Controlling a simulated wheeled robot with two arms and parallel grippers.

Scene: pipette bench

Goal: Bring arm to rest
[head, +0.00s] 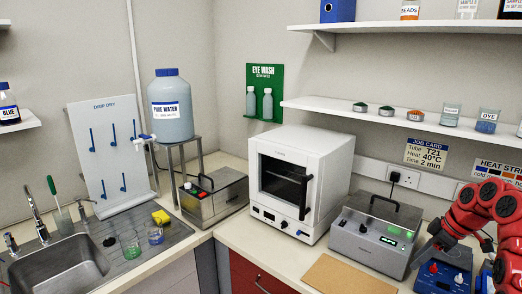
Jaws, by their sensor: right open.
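My right arm (470,214), red with dark joint caps, comes in at the right edge and bends down over the bench. Its grey gripper (424,256) is small in the view, beside the right end of the grey heating unit and above the blue device (443,278). It is open, and I see nothing held in it. I cannot tell whether it touches anything. My left gripper is not in view.
A grey heating unit (366,246) with a green display stands beside a white oven (296,180). A brown board (345,277) lies in front. The sink (60,268), drying rack (108,150) and water jug (171,105) are left. Shelves (400,119) overhang the bench.

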